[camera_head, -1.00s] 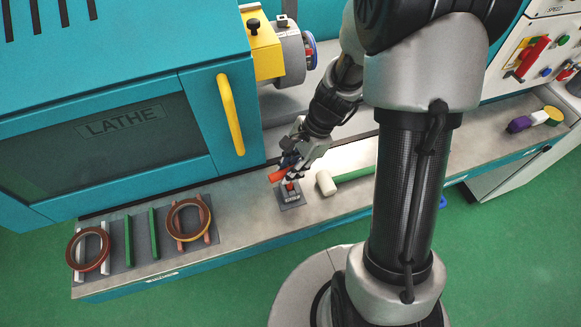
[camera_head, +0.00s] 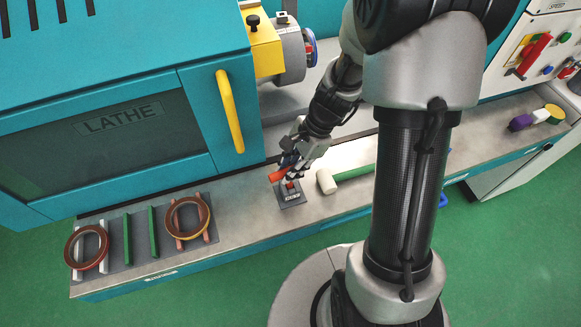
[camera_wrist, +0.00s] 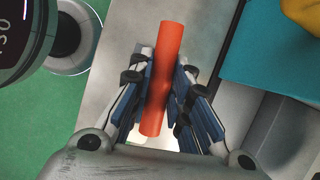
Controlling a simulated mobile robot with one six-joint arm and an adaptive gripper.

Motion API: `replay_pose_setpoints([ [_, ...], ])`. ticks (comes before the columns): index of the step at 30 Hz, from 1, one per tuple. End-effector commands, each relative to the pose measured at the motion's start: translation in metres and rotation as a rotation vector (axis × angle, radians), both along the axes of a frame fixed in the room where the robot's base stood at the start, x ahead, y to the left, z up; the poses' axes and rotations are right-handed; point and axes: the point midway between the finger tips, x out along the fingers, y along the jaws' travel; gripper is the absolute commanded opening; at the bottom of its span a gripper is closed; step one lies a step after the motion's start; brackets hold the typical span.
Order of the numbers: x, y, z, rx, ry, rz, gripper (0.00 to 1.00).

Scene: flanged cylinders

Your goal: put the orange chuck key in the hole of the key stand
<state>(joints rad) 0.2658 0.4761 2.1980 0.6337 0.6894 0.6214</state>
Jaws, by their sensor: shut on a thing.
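The orange chuck key (camera_head: 279,175) is held in my gripper (camera_head: 290,160), directly over the key stand. In the wrist view, the key's orange bar (camera_wrist: 164,75) lies between the two blue-padded fingers of my gripper (camera_wrist: 167,105), which are shut on it. The key stand (camera_head: 291,197) is a small dark grey plate with a label on the bench. An orange-red part (camera_head: 291,185) of the key shows below the bar, close to the stand. I cannot tell whether its lower end is inside the hole. The stand is hidden in the wrist view.
A mallet with a white head (camera_head: 327,181) and green handle lies just right of the stand. A dark mat (camera_head: 140,250) with rings on rails is at left. The lathe's yellow door handle (camera_head: 230,113) stands behind. The bench between mat and stand is clear.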

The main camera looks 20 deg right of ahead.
Motion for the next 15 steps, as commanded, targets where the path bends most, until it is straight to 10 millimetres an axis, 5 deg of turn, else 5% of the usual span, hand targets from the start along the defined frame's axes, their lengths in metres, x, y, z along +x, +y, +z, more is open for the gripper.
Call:
replay_pose_setpoints([
  [5,0.0000,0.0001,-0.0019,0.000,0.000,0.000,0.00],
  [6,0.0000,0.0000,-0.0018,0.000,0.000,0.000,0.18],
  [15,-0.0001,0.0001,-0.0018,0.000,0.000,0.000,0.38],
])
